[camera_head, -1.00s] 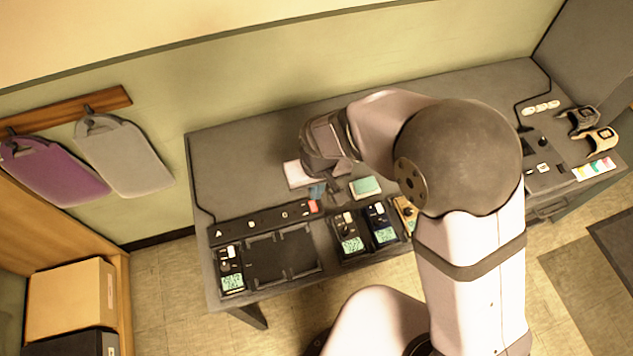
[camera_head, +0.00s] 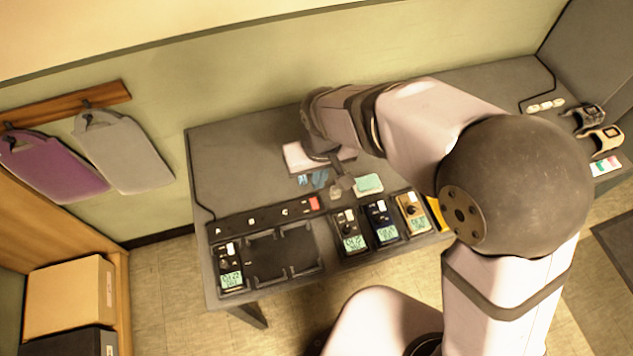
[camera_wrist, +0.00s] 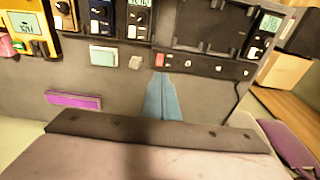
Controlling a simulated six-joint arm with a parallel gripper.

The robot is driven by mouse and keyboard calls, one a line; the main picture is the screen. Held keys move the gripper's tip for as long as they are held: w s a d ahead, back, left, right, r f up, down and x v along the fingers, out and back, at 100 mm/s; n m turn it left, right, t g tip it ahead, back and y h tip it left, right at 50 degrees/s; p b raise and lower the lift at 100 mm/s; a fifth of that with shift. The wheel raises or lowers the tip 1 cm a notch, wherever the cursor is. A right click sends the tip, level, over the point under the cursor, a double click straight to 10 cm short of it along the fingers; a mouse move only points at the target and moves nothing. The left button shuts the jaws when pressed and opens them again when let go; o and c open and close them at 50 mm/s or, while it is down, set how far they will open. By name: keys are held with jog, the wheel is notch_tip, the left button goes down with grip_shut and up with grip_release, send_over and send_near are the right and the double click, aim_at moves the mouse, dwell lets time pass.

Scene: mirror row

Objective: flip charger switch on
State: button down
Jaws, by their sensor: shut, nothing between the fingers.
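The charger (camera_head: 283,256) is a dark unit with empty bays and one handheld meter (camera_head: 229,268) at its left end. Along its back edge runs a black strip with a red switch (camera_head: 314,203) at the right end. The red switch also shows in the wrist view (camera_wrist: 159,60); which way it is set I cannot tell. My gripper (camera_head: 316,182) has blue fingers, shut and empty, behind the red switch. In the wrist view the fingertips (camera_wrist: 163,75) point at the switch, very close in the picture; contact cannot be told.
A small grey block (camera_head: 336,193) and a green pad (camera_head: 368,183) lie right of the switch. Several meters (camera_head: 383,222) stand in a row further right. A purple-sided eraser (camera_wrist: 75,99) lies behind. The desk's back left (camera_head: 235,160) is clear.

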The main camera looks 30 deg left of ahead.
jog(key=w+a+b, duration=0.1)
jog(key=b, duration=0.4)
jog(key=shift+w+r, duration=0.1)
jog(key=shift+r, duration=0.05)
dwell(0.3)
jog(key=p, duration=0.3)
send_over(313, 199)
jog(key=f, duration=1.2)
jog(key=shift+s+d, duration=0.25)
jog(key=shift+d, duration=0.1)
jog(key=shift+w+a+f, duration=0.1)
jog(key=shift+a+f, duration=0.05)
jog(key=shift+f, duration=0.75)
